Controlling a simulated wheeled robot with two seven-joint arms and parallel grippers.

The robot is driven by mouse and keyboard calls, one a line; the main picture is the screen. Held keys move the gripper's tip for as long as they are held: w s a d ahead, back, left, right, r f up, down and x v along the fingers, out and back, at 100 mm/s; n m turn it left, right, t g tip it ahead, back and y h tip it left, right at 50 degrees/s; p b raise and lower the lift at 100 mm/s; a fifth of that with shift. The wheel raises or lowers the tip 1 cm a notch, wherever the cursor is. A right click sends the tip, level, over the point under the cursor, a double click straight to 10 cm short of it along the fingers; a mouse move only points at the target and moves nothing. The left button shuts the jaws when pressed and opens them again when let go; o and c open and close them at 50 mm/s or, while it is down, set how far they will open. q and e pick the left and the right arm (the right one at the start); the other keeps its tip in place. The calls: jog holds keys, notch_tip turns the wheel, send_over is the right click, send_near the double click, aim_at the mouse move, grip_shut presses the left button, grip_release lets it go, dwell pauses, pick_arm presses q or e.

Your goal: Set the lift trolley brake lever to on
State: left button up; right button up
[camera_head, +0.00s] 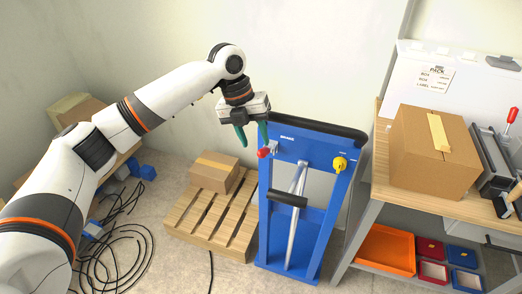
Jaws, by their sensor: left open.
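The blue lift trolley (308,226) stands upright in the middle of the head view, with a black top bar and a black handle. Its brake lever (264,153) has a red knob and sticks out to the left from a small metal mount under the BRAKE label. A yellow knob (340,164) sits on the right side of the same panel. My left gripper (253,138) is open and empty, with green fingers pointing down, just above and left of the red knob. I cannot tell whether it touches the knob. My right gripper is not in view.
A wooden pallet (196,226) with a small cardboard box (214,172) stands left of the trolley. Black cable (118,262) lies coiled on the floor. A workbench (377,187) at right carries a large cardboard box (432,155); an orange tray (385,249) sits below.

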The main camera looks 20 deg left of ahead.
aim_at(260, 152)
pick_arm(q)
jog(key=p+x, duration=0.1)
jog(key=x, duration=0.5)
jog(key=shift+w+f, duration=0.15)
jog(key=shift+f, duration=0.1)
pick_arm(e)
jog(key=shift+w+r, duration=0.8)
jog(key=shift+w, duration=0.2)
pick_arm(q)
grip_shut()
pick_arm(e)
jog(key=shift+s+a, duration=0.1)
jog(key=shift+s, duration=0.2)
